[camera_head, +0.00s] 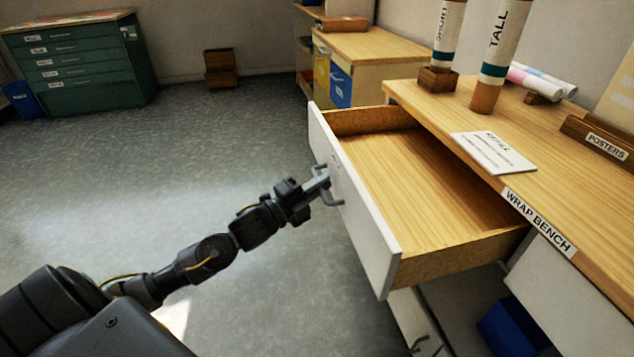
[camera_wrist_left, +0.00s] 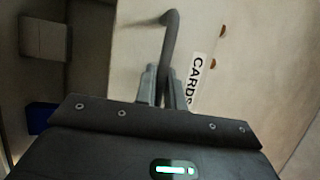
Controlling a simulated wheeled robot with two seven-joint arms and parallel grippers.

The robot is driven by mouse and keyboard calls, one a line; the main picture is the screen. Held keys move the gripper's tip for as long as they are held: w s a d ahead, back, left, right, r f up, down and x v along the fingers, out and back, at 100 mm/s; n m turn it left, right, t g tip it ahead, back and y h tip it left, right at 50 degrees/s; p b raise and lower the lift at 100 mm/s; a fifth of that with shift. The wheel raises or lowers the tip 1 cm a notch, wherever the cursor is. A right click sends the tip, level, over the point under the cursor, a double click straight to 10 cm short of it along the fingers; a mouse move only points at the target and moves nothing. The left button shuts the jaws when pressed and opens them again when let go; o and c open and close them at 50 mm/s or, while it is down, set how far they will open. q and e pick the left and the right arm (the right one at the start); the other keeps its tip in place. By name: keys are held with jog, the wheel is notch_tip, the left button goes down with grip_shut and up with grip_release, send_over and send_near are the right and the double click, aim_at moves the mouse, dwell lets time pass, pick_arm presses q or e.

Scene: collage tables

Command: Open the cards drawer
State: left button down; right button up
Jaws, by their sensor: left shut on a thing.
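The cards drawer (camera_head: 430,190) stands pulled well out of the wrap bench, and its wooden inside looks empty. Its white front carries a grey bar handle (camera_wrist_left: 170,45) and a CARDS label (camera_wrist_left: 197,82), which show in the left wrist view. My left gripper (camera_head: 322,182) is shut on the handle, at the outer face of the drawer front; its fingers (camera_wrist_left: 163,88) sit around the bar in the left wrist view. My right gripper is not in view.
The wrap bench (camera_head: 560,160) holds a REFILL card (camera_head: 493,153), SHORT and TALL tubes (camera_head: 500,45) and a posters holder (camera_head: 598,137). A blue bin (camera_head: 510,328) sits below. Open grey floor (camera_head: 230,150) lies left of the drawer. A green cabinet (camera_head: 80,65) stands far left.

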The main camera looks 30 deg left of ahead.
pick_arm(q)
jog(key=c, duration=1.8)
grip_release()
jog(key=v, duration=1)
jog(key=shift+s+a, duration=0.2)
jog(key=shift+s, duration=0.2)
